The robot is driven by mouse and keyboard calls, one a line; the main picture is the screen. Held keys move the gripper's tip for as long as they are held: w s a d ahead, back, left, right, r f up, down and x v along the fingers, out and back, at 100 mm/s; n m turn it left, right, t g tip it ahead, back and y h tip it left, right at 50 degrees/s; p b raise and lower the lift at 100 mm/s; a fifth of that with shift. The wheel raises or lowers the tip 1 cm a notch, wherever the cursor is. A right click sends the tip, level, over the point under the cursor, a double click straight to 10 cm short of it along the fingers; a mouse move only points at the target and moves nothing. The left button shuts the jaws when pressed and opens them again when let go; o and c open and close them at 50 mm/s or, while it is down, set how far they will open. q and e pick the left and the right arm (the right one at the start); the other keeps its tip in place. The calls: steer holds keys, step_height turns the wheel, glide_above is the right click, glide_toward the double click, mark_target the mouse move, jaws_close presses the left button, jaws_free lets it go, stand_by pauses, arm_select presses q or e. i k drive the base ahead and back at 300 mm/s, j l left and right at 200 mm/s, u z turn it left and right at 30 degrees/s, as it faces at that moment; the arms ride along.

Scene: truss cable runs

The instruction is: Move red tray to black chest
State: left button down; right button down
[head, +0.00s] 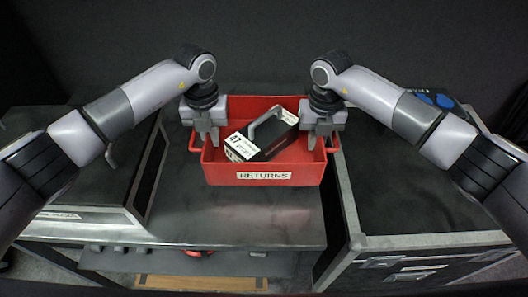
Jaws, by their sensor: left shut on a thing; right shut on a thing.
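The red tray (220,172), with a white RETURNS label on its front wall, is in the middle of the head view, over the metal work surface. My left gripper (206,142) is shut on the tray's left side. My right gripper (319,142) is shut on its right side. Inside the tray lies a dark box with a grey handle (262,140) and white labels, sitting tilted. I cannot tell whether the tray rests on the surface or is raised slightly. The black chest (420,195) with metal edges stands at the right.
Another dark case (90,185) with metal edging stands at the left. A blue item (435,100) lies at the back of the black chest. The chest's top is mostly clear. The metal surface (230,220) in front of the tray is bare. A lower shelf with small items shows below.

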mark_target(440, 186)
steer(key=k+l, duration=0.75)
steer(key=l, duration=1)
steer(key=i+l, duration=0.15)
steer(key=l, duration=0.25)
